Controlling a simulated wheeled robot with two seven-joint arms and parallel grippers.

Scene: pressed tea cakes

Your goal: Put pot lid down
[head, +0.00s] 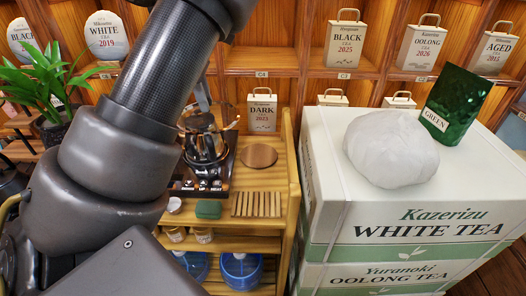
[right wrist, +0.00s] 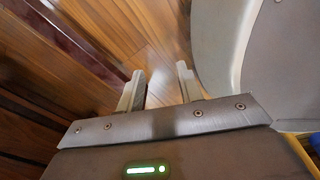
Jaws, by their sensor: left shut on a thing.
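A dark glass pot (head: 206,152) stands on a black heating base (head: 196,187) on the wooden shelf stand. My left gripper (head: 202,108) is right at the top of the pot, partly hidden by my own arm. It is shut on what looks like the pot lid (head: 198,121), small and dark; whether the lid touches the pot's rim cannot be told. A round wooden disc (head: 258,156) lies bare to the right of the pot. My right gripper (right wrist: 160,86) is open and empty, over the wooden floor in the right wrist view.
A slatted wooden rack (head: 257,204) and a green block (head: 208,209) lie at the stand's front. White tea crates (head: 405,225) on the right carry a pale lumpy bundle (head: 391,149) and a green pouch (head: 456,103).

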